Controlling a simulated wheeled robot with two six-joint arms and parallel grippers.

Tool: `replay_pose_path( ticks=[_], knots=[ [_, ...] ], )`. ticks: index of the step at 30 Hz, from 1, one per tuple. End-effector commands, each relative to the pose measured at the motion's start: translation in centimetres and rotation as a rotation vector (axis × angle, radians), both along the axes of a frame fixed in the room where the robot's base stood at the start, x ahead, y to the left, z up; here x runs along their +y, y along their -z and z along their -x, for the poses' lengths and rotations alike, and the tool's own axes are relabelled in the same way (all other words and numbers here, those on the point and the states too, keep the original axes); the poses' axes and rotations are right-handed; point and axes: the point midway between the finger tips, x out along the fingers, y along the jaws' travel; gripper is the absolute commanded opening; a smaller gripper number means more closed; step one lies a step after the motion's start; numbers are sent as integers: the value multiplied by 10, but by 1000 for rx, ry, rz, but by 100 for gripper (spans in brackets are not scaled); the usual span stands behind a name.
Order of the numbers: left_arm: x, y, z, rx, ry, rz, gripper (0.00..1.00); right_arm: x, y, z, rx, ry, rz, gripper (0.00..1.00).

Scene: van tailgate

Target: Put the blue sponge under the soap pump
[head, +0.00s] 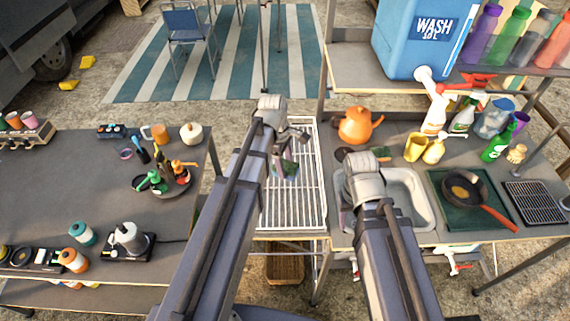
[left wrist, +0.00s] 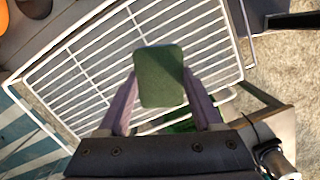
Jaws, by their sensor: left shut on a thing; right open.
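My left gripper (head: 286,166) is shut on a small rounded block with a green face, which looks like a sponge (left wrist: 161,76). No blue side of it shows from here. The left wrist view shows it between the two fingers, above the white wire rack (head: 308,210). A second flat green pad (head: 381,153) lies on the worktop behind the sink. A yellow bottle (head: 433,152) beside the yellow cup may be the soap pump; its top is unclear. My right gripper (head: 350,203) is open at the sink's left side, its fingers mostly hidden by its wrist.
The sink (head: 408,200) lies right of the rack. An orange kettle (head: 358,126), a yellow cup (head: 415,146), spray bottles (head: 462,120) and a green bottle (head: 497,146) crowd the back. A frying pan (head: 465,190) stands at right. The rack looks otherwise empty.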

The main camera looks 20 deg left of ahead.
Motion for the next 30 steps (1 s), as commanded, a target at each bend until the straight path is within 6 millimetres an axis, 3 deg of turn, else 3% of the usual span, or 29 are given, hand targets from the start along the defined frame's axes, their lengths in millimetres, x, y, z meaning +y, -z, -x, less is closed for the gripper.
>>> replay_pose_path(
  ticks=[4, 10, 30],
  knots=[
    [0, -5, 0, 0, 0, 0, 8, 0, -5, 0, 0, 0, 0, 50],
    [0, 9, 0, 0, 0, 0, 8, 0, 9, 0, 0, 0, 0, 50],
    [0, 6, 0, 0, 0, 0, 8, 0, 6, 0, 0, 0, 0, 50]
  ],
)
